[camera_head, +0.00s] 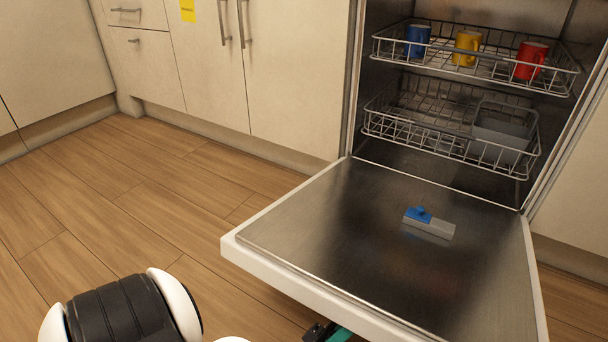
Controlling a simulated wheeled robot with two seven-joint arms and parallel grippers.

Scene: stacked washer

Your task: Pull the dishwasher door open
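The dishwasher door (375,225) is folded down open, its steel inner face up and close to level. The dishwasher interior (480,180) is exposed. Part of my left gripper (328,332), black and teal, shows at the bottom edge of the view, by the underside of the door's front edge. The door and the frame edge hide most of it, so I cannot tell whether its fingers are open or touching the door. My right gripper is not in view.
The upper rack (470,62) holds a blue mug (417,40), a yellow mug (467,46) and a red mug (531,60). The lower rack (440,128) has a grey basket. Cream cabinets (290,75) stand left. Wood floor (110,205) is clear left of the door.

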